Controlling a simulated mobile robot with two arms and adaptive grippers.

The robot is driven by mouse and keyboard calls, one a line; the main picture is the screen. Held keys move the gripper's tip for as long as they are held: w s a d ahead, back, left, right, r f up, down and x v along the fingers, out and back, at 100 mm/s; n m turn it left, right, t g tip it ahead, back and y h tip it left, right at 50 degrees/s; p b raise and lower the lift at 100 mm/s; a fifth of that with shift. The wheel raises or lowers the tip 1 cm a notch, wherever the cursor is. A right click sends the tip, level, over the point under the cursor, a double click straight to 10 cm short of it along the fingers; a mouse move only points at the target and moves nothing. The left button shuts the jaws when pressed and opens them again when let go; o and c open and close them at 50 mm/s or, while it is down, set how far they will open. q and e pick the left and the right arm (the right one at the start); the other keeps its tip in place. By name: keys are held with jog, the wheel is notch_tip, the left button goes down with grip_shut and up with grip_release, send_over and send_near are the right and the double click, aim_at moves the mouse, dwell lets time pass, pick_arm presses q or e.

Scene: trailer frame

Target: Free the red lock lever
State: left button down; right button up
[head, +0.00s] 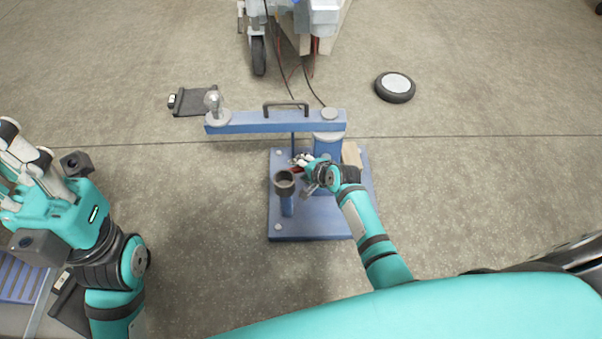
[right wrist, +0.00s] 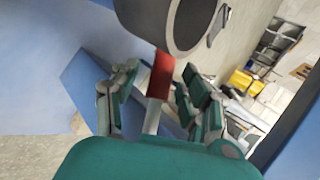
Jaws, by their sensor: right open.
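The red lock lever (right wrist: 161,75) shows in the right wrist view below a grey round tube end (right wrist: 175,20). In the head view a small red part of the lever (head: 297,169) shows beside my right gripper (head: 301,160). My right gripper (right wrist: 150,95) is open, with one finger on each side of the lever. I cannot tell whether either finger touches it. The lever belongs to a blue stand with a base plate (head: 285,219) and a horizontal blue beam (head: 262,121). My left gripper (head: 20,165) is raised at the left edge, its fingertips partly cut off.
An upright blue post with a grey cup (head: 285,181) stands on the base plate, left of my right gripper. A wheel (head: 395,87) lies on the floor at right. A dark flat item (head: 194,101) lies at left. A wheeled machine (head: 315,18) stands behind. Open floor surrounds the stand.

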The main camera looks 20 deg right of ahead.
jog(key=shift+w+a+f, duration=0.1)
jog(key=shift+w+f, duration=0.15)
jog(key=shift+w, duration=0.05)
jog(key=shift+c, duration=0.3)
grip_shut()
